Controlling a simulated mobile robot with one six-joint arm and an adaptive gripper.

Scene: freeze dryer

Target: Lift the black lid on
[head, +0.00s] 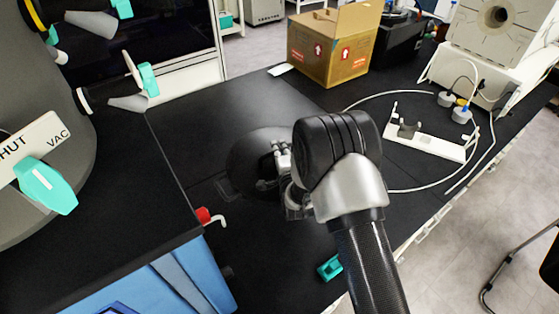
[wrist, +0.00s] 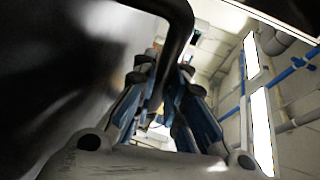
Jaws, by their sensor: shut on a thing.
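The black lid (head: 248,165) is a dark round dome over the black bench in the middle of the head view, partly hidden by my wrist. My gripper (head: 282,160) is at the lid's right side. In the wrist view the fingers of my gripper (wrist: 160,95) are shut on a curved black bar (wrist: 182,25), which looks like the lid's handle. The lid's dark surface also fills the left of the wrist view (wrist: 40,70). I cannot tell whether the lid touches the bench. The grey drum (head: 60,140) of the freeze dryer, with a teal valve knob (head: 45,185), stands at the left.
A cardboard box (head: 333,45) stands at the back of the bench. A white rack (head: 428,138) and looped tubing lie at the right. A red-tipped valve (head: 205,216) juts out near the blue cabinet (head: 180,285). A small teal piece (head: 330,268) lies near the front edge.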

